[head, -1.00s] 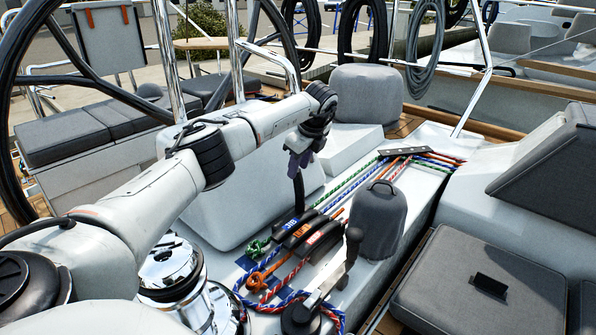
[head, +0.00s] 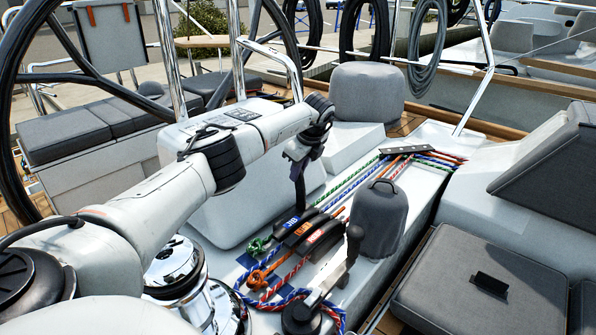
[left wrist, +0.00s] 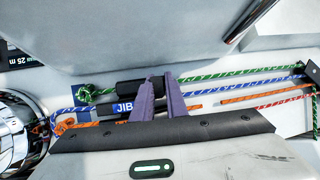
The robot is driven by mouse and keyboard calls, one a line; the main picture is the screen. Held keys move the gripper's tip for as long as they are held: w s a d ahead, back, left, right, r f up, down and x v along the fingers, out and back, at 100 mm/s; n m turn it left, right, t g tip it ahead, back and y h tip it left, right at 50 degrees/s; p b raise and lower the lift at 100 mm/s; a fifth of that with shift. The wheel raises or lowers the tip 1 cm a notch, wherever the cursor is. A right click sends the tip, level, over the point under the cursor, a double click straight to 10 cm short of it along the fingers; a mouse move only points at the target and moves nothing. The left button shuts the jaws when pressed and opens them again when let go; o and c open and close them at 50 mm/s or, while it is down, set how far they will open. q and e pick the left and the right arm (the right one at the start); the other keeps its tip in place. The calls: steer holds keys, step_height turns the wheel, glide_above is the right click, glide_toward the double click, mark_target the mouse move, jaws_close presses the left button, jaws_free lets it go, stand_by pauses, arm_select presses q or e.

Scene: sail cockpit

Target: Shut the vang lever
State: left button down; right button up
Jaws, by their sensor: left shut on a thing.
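In the head view a dark lever (head: 300,194) stands raised at the row of rope clutches, on the green-rope side. Its label is hidden; it is the only raised one, so I take it as the vang lever. My left gripper (head: 297,160) comes from above and is shut on its upper part. In the left wrist view the purple fingers (left wrist: 160,92) straddle it, above the black green-rope clutch (left wrist: 130,87). The blue-labelled JIB lever (head: 291,221), an orange-labelled lever (head: 303,230) and a red-labelled lever (head: 316,237) beside it lie down. My right gripper is not in view.
A winch handle (head: 340,272) stands in front of the clutches, beside a grey covered winch (head: 378,222). A chrome winch (head: 173,264) is at the lower left. A white pedestal (head: 235,205) rises close behind the clutches. Coloured ropes (head: 357,185) run to the back right.

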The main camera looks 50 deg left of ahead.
arm_select(q)
steer(key=shift+s+a, duration=0.1)
steer(key=shift+s, duration=0.05)
steer(key=s+t+b, duration=0.1)
steer(key=s+f+t+b, duration=0.1)
steer(key=s+b, duration=0.1)
steer(key=s+n+t+b, duration=0.1)
steer(key=s+t, duration=0.1)
steer(key=shift+d+f+y, duration=0.15)
steer(key=shift+d+y, duration=0.15)
steer(key=shift+d, duration=0.05)
steer(key=c, duration=1.8)
jaws_free()
steer(key=shift+o, duration=0.2)
